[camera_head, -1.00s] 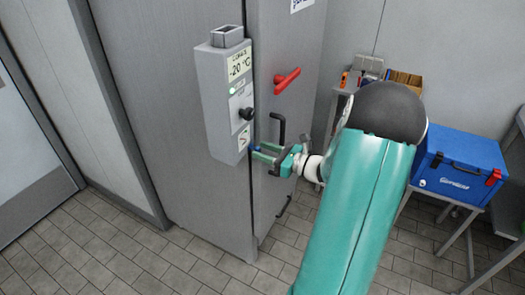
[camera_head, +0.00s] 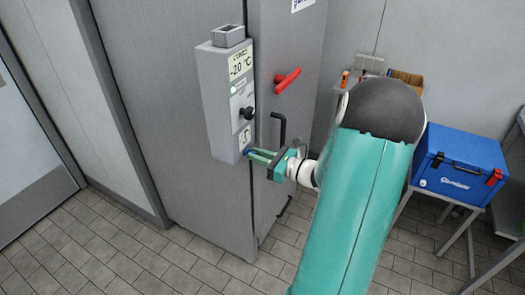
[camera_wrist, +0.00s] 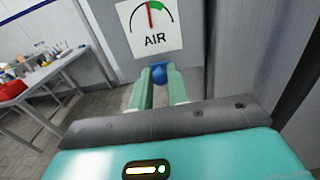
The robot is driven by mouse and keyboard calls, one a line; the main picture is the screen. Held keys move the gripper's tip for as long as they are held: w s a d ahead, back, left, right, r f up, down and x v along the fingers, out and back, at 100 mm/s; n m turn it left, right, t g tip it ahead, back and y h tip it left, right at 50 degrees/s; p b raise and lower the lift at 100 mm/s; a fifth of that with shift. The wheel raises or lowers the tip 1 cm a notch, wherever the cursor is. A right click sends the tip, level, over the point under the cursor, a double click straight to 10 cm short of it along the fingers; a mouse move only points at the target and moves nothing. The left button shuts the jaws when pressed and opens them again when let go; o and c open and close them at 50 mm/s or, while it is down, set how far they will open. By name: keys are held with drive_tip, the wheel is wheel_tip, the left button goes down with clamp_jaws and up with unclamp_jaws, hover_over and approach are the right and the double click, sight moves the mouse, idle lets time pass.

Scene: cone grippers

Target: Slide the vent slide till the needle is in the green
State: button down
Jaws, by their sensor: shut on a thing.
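The grey control box (camera_head: 222,100) hangs on the tall grey cabinet, with a "-20 °C" label and a dark knob (camera_head: 246,113). In the wrist view the white AIR gauge (camera_wrist: 153,40) has a red needle (camera_wrist: 150,16) pointing nearly straight up. The needle stands at the left end of the green band (camera_wrist: 157,6); whether it is inside the green I cannot tell. The blue knob of the vent slide (camera_wrist: 159,73) sits between my fingertips below the gauge. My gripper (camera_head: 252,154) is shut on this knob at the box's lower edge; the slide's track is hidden.
A red handle (camera_head: 287,80) and a black bar handle (camera_head: 279,135) stick out of the cabinet to the right of the box. A blue case (camera_head: 460,165) stands on a bench at right. The tiled floor (camera_head: 110,235) in front is clear.

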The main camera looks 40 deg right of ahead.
drive_tip(key=shift+s+a, duration=0.25)
drive_tip(key=shift+a, duration=0.35)
drive_tip(key=c, duration=1.3)
unclamp_jaws()
drive_tip(key=shift+c, duration=0.2)
drive_tip(key=shift+s+d, duration=0.1)
drive_tip(key=v, duration=1.3)
drive_tip(key=shift+s, duration=0.3)
